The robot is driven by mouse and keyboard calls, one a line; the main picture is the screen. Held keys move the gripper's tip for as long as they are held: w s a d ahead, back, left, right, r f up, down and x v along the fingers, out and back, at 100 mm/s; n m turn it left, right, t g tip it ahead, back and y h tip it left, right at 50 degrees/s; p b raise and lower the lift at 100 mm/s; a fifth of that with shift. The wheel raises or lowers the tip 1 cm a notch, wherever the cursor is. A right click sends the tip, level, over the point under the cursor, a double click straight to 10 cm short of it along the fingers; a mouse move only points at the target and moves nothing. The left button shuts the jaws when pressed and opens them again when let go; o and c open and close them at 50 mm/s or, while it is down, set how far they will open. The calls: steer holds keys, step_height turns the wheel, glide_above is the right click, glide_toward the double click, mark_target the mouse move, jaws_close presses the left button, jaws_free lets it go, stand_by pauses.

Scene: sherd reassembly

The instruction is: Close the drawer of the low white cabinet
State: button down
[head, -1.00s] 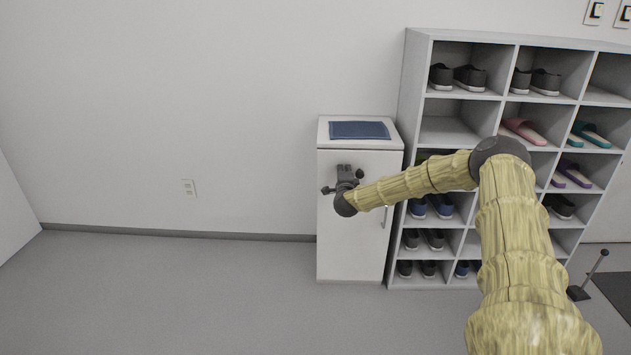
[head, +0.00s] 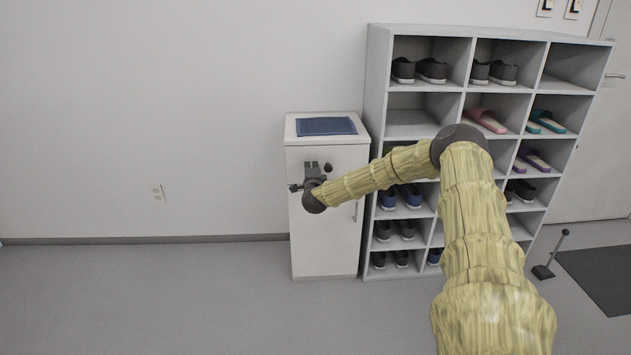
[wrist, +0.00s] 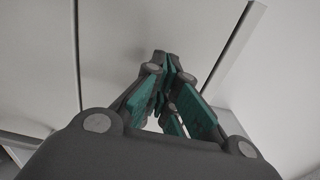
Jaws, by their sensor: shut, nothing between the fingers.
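The low white cabinet (head: 332,240) stands against the wall, left of the shoe shelf. A seam runs across its front just below the top, and a slim upright handle (head: 356,212) shows at the right of the front. I cannot make out how far the drawer is out. My gripper (head: 312,167) is in front of the upper part of the cabinet and hides some of it. In the wrist view my gripper (wrist: 164,62) has its teal-padded fingers together, empty, facing a plain pale surface. I cannot tell whether the tips touch it.
A folded blue cloth (head: 326,126) lies on the cabinet top. The shoe shelf (head: 376,75) stands close on the right, holding shoes and slippers. A dark lever on a base (head: 543,271) and a dark mat (head: 605,280) are farther right. The floor to the left is clear.

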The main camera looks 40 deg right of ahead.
steer(key=p+v, duration=0.1)
steer(key=v, duration=1.1)
steer(key=shift+s+d, duration=0.25)
steer(key=shift+f, duration=0.1)
